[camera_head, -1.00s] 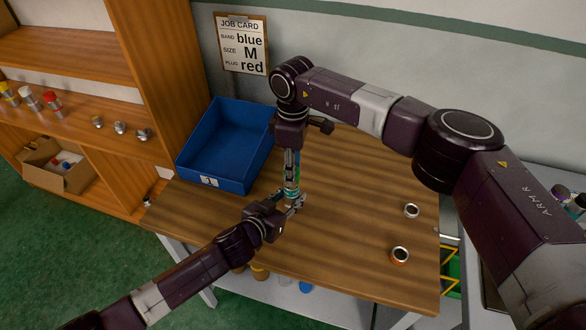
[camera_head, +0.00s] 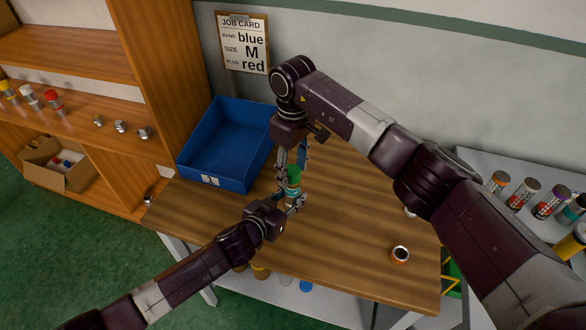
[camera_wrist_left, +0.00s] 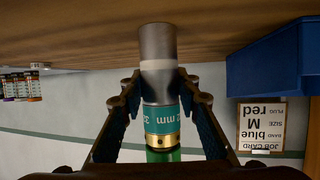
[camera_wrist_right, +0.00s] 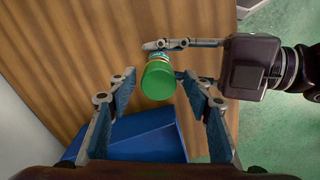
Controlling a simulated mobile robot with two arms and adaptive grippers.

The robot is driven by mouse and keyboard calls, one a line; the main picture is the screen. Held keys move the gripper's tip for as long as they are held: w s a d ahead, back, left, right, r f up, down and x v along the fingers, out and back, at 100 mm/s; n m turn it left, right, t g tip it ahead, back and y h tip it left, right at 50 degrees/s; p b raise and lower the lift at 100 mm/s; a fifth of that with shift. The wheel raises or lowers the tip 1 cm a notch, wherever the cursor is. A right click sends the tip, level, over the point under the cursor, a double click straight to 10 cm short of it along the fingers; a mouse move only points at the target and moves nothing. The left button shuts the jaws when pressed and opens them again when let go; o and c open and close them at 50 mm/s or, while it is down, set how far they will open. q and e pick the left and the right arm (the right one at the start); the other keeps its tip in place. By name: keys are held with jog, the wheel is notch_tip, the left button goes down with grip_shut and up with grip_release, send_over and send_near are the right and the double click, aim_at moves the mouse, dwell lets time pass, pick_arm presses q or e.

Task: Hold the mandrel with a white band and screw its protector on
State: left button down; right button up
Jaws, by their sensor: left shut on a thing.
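The mandrel (camera_wrist_left: 157,45) is grey metal with a white band (camera_wrist_left: 157,65), a teal size label and a brass section. My left gripper (camera_head: 298,201) is shut on it and holds it roughly upright over the table; its fingers flank the mandrel in the left wrist view (camera_wrist_left: 158,85). The green protector (camera_head: 294,173) sits on the mandrel's upper end, with brass showing below it. I cannot tell how far it is screwed down. My right gripper (camera_wrist_right: 157,76) is open above the green protector (camera_wrist_right: 158,82), its fingers apart on either side and not touching it.
A blue bin (camera_head: 213,180) stands at the table's left rear, close to both grippers. Several banded cylinders (camera_head: 524,193) stand on the right rack.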

jog(key=shift+d+r, duration=0.1)
jog(key=shift+r, duration=2.1)
jog(key=shift+c, duration=0.4)
